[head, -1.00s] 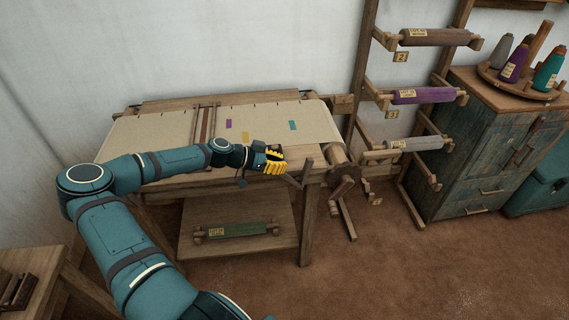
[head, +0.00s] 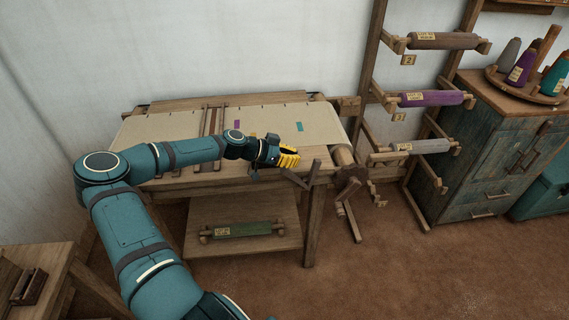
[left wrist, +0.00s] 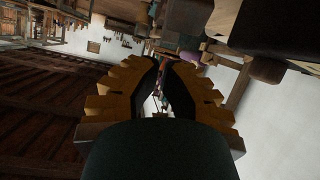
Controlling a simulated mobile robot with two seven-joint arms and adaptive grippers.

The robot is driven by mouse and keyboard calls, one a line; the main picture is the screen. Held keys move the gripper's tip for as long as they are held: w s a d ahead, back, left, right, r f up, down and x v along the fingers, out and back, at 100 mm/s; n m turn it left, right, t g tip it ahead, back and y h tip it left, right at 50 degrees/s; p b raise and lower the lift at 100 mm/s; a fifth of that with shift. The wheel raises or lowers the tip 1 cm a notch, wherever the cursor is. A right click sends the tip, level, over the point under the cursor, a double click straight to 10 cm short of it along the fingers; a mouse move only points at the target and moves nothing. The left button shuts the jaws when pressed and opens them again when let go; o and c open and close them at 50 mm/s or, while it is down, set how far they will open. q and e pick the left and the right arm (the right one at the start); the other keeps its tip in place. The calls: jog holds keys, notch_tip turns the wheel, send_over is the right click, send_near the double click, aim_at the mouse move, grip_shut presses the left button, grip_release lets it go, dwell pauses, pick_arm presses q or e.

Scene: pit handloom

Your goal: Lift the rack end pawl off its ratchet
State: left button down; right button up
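A short wooden lever (head: 296,179), which looks like the rack end pawl, sits at the loom's front right corner beside an upright wooden piece. A dark toothed wheel (head: 349,184), which looks like a ratchet, is on the cloth roller's end to its right. The contact between pawl and ratchet is too small to tell. My left gripper (head: 288,158), with yellow finger pads, is just above and behind the lever, apparently not touching it. In the left wrist view the gripper (left wrist: 160,82) has a narrow gap between its fingers and holds nothing. My right gripper is out of view.
The loom's cloth (head: 270,124) stretches behind my left arm. A lower shelf (head: 262,246) holds a green roll (head: 240,230). A rack with several rolls (head: 430,98) and a blue cabinet (head: 490,170) stand to the right. The floor in front is clear.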

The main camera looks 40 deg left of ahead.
pick_arm(q)
jog(key=shift+w+r, duration=0.1)
jog(key=shift+r, duration=0.35)
jog(key=p+v, duration=0.1)
jog(key=v, duration=0.8)
jog(key=shift+s+a+f, duration=0.25)
jog(key=shift+s+f, duration=0.05)
